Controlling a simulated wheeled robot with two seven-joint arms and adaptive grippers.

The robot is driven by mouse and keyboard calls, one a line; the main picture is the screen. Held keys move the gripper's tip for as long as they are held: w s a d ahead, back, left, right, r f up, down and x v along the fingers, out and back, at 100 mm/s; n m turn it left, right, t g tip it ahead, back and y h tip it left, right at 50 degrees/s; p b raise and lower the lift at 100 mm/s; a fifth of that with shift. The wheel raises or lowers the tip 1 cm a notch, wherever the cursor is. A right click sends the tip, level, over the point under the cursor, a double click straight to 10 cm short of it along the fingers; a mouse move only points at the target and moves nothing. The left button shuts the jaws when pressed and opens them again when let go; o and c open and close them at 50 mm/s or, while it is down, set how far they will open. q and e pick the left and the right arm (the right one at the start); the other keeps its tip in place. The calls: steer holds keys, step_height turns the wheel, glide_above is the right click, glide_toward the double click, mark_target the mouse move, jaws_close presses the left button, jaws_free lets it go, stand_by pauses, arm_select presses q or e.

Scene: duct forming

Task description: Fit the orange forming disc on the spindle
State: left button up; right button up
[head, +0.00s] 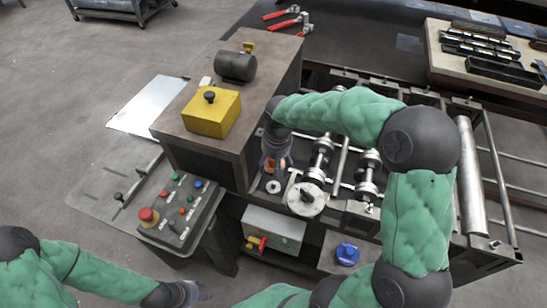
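My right arm reaches across the machine, and its dark gripper (275,158) points down beside the brown cabinet. Orange parts of the forming disc (270,165) show at its fingertips; the fingers hide most of it, and the grip looks shut on it. Just below is a small round metal spindle end (273,187); I cannot tell whether the disc touches it. My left gripper (190,293) is low at the bottom left, empty and away from the machine; its finger gap is too small to read.
A brown cabinet (225,148) carrying a yellow box (211,112) stands close left of the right gripper. Metal rollers and a round plate (305,199) lie close on its right. A button panel (178,208) stands in front. Red-handled tools (285,18) lie behind.

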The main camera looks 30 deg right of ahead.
steer(key=b, duration=0.5)
glide_above(273, 184)
steer(key=shift+d+f, duration=0.15)
steer(key=shift+f, duration=3.7)
steer(key=shift+s+f+b, duration=0.1)
steer(key=shift+f+b, duration=0.6)
steer(key=shift+f, duration=0.2)
steer(key=shift+f, duration=0.1)
steer(key=shift+s+a+f, duration=0.25)
steer(key=shift+s+f, duration=0.1)
steer(key=shift+f, duration=0.15)
steer(key=shift+b, duration=0.3)
steer(key=shift+w+d+r+p, duration=0.1)
steer(key=shift+w+r+p, duration=0.05)
steer(key=shift+r+p, duration=0.4)
steer(key=shift+w+d+r, duration=0.15)
steer(key=shift+w+r, duration=0.2)
steer(key=shift+r, duration=0.1)
steer(key=shift+s+f, duration=0.2)
steer(key=shift+f, duration=0.35)
